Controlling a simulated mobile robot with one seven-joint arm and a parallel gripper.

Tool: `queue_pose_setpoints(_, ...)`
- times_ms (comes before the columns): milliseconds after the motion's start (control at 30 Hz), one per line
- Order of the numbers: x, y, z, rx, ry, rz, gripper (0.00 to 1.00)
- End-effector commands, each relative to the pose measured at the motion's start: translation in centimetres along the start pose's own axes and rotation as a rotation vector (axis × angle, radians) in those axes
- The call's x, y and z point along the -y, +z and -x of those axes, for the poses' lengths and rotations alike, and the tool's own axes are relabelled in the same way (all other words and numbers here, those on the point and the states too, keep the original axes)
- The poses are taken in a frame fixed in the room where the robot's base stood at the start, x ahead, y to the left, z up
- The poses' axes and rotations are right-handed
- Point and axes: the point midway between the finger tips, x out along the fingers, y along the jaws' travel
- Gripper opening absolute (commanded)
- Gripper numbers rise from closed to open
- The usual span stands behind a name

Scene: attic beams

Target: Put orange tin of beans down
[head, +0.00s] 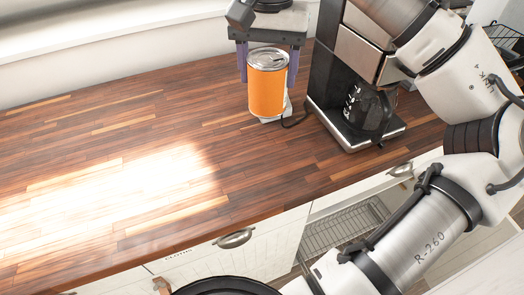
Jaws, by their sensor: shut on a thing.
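The orange tin of beans (267,92), with a silver lid, is upright at the back of the wooden counter, left of the coffee maker. My gripper (267,76) comes down from above, with one purple finger at each side of the tin's upper part. It is shut on the tin. I cannot tell whether the tin's base touches the counter or hangs just above it.
A black and steel coffee maker (357,85) with a glass carafe stands right of the tin. A pale object (288,108) with a dark cord is mostly hidden behind the tin. The wooden counter (110,125) is clear to the left. Drawers lie below its front edge.

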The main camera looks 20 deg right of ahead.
Motion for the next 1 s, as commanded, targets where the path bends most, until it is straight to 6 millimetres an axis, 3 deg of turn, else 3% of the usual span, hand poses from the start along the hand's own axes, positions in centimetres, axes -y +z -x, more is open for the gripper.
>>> queue_pose_setpoints(500,0.1,0.1,-12.2,0.004,-0.004,0.002,0.24)
queue_pose_setpoints(1000,0.0,0.0,-17.7,0.002,-0.003,0.001,0.24)
